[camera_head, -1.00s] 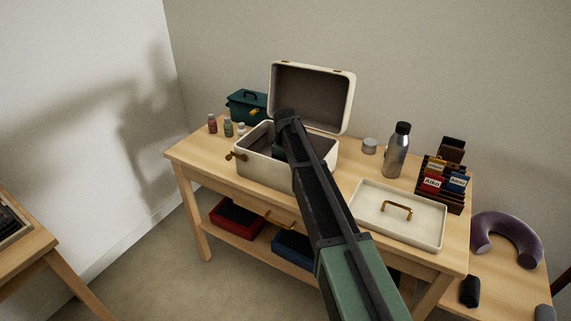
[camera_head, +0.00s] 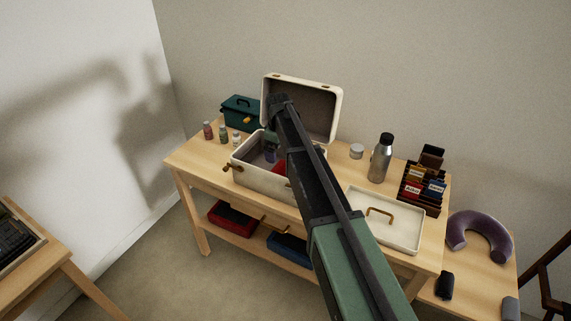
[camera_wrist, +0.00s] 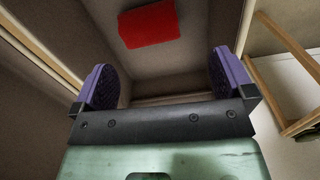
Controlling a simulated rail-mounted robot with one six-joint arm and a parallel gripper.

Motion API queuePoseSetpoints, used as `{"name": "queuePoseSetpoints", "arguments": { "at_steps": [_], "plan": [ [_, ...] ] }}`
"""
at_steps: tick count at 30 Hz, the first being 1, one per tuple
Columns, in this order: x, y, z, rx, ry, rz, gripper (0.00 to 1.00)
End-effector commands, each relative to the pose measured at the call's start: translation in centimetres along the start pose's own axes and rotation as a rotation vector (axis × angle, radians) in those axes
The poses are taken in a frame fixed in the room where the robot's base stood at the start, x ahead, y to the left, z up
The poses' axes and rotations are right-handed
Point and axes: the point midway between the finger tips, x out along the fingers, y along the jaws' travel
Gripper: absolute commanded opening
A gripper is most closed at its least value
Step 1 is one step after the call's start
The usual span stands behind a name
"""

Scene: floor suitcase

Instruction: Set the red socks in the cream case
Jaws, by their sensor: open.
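The cream case (camera_head: 262,181) stands open on the wooden table, its lid raised against the wall side. The red socks (camera_head: 279,167) lie on the floor of the case, partly hidden by my arm. In the wrist view the red socks (camera_wrist: 149,24) show as a flat red block on the case's bottom, ahead of my fingers and apart from them. My gripper (camera_wrist: 164,82) is open and empty, with its purple pads wide apart. In the head view my gripper (camera_head: 270,150) is over the case opening, mostly hidden behind my arm.
The raised case lid (camera_head: 318,110) stands close behind my arm.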

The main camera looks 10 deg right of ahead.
Motion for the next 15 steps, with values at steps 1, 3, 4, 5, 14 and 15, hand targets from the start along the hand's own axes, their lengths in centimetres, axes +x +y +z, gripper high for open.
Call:
{"name": "queuePoseSetpoints", "arguments": {
  "at_steps": [1, 3, 4, 5, 14, 15],
  "plan": [
    [0.1, -3.3, 3.2, 0.065, -0.001, -0.001, 1.0],
    [0.1, -8.0, 7.8, 0.207, -0.001, -0.001, 1.0],
    [0.1, -10.2, 9.9, 0.276, -0.001, -0.001, 1.0],
    [0.1, -12.4, 12.0, 0.347, -0.001, 0.0, 1.0],
    [0.1, -23.5, 22.9, 0.784, -0.001, 0.0, 1.0],
    [0.1, -23.4, 22.8, 0.789, -0.001, 0.0, 1.0]
  ]
}}
